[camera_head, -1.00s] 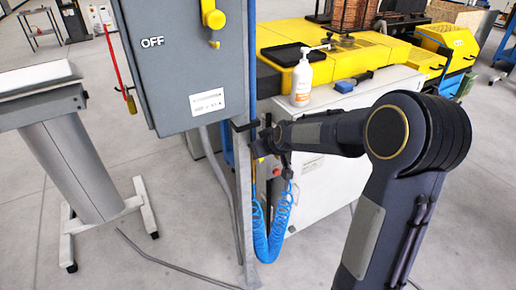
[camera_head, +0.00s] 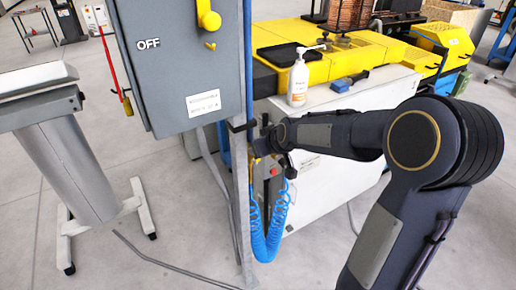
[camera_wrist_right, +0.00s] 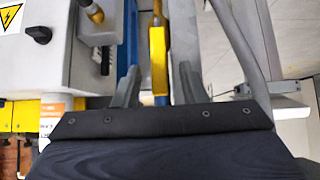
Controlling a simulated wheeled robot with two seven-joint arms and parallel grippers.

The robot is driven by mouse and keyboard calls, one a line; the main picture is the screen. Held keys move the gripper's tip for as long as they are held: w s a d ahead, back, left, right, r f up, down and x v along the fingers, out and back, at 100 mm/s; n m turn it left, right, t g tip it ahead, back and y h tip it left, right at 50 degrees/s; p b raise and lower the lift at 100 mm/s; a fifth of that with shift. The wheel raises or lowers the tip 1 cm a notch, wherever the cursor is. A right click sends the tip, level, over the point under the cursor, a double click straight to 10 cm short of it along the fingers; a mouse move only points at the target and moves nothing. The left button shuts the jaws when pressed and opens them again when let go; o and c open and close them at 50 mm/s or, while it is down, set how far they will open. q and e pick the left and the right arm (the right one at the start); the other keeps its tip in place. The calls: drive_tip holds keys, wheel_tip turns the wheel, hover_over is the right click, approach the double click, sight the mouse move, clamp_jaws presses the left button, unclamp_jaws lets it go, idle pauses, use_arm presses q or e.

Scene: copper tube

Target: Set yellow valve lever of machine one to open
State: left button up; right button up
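In the right wrist view, a yellow lever (camera_wrist_right: 158,62) stands upright in line with the gap between the two dark fingers of my right gripper (camera_wrist_right: 159,78). The fingers are apart, and I cannot tell whether either touches the lever. In the head view, my right gripper (camera_head: 261,146) is at the metal post below the grey box, largely hidden by its own wrist. Only a trace of yellow shows there, so the lever's setting cannot be read. My left gripper is not in view.
The grey box (camera_head: 185,75) marked OFF, with its own yellow handle (camera_head: 208,16), hangs above the post (camera_head: 241,205). A coiled blue hose (camera_head: 268,235) hangs below my gripper. A white bottle (camera_head: 298,82) stands on the white cabinet (camera_head: 330,185) behind.

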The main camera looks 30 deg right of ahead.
drive_tip(key=v, duration=0.4)
drive_tip(key=shift+p, duration=0.35)
drive_tip(key=shift+s, duration=0.1)
drive_tip(key=s+a+g+y, duration=0.1)
drive_tip(key=s+a, duration=0.2)
drive_tip(key=s, duration=0.6)
drive_tip(key=s+a+m+g+y, duration=0.1)
drive_tip(key=s+a, duration=0.3)
drive_tip(key=s, duration=0.5)
drive_tip(key=s+a+f+m+g+y, duration=0.1)
drive_tip(key=s+a, duration=0.3)
drive_tip(key=s, duration=0.5)
drive_tip(key=shift+a+y, duration=0.2)
drive_tip(key=shift+y, duration=0.1)
